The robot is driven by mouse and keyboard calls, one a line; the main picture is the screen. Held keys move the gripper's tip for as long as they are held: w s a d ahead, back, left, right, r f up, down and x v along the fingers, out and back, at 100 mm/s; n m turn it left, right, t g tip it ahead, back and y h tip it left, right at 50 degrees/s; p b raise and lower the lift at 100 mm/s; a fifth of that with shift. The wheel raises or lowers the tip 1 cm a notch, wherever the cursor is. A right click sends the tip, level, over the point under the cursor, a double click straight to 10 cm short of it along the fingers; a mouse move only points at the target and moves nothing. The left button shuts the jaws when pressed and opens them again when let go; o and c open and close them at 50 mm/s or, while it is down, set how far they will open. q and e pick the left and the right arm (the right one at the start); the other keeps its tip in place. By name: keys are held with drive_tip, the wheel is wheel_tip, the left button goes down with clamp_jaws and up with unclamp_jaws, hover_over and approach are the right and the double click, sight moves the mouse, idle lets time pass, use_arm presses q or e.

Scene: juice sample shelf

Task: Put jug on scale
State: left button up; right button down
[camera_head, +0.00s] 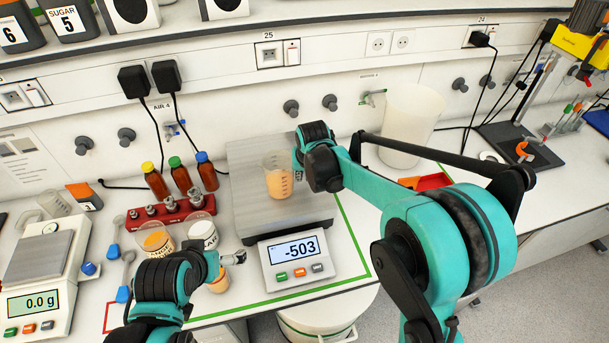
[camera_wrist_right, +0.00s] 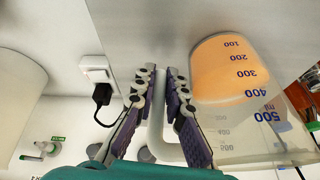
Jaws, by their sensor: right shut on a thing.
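The jug (camera_head: 278,176) is a clear measuring beaker with orange juice in its lower part. In the head view it appears upright over the grey plate of the scale (camera_head: 245,205); I cannot tell whether it touches the plate. The scale's display (camera_head: 294,249) reads -503. My right gripper (camera_head: 298,160) is at the jug's right side. In the right wrist view, its purple-padded fingers (camera_wrist_right: 160,110) are shut around the white handle, beside the jug (camera_wrist_right: 232,85). My left gripper (camera_head: 228,258) is low in front of the scale's left side, by a small orange cup (camera_head: 218,283); its jaws are unclear.
A red rack (camera_head: 150,223) and several brown bottles (camera_head: 181,176) stand left of the scale. A second balance (camera_head: 36,275) reads 0.0 g at far left. The wall has sockets and knobs behind.

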drive_tip(key=c, duration=1.6)
unclamp_jaws()
drive_tip(key=shift+f, duration=0.15)
drive_tip(key=shift+r, duration=0.25)
drive_tip(key=a+p+v, duration=0.1)
drive_tip(key=p+v, duration=0.2)
drive_tip(key=v, duration=0.9)
drive_tip(key=s+d+f+t, duration=0.1)
drive_tip(key=s+d, duration=0.3)
drive_tip(key=s, duration=0.3)
drive_tip(key=s+d+f, duration=0.1)
drive_tip(key=s+d, duration=0.4)
drive_tip(key=s, duration=0.3)
drive_tip(key=s+d+f+t, duration=0.1)
drive_tip(key=s+d, duration=0.4)
drive_tip(key=s, duration=0.3)
drive_tip(key=shift+f+t+h, duration=0.15)
drive_tip(key=shift+t+h, duration=0.15)
drive_tip(key=shift+b, duration=0.3)
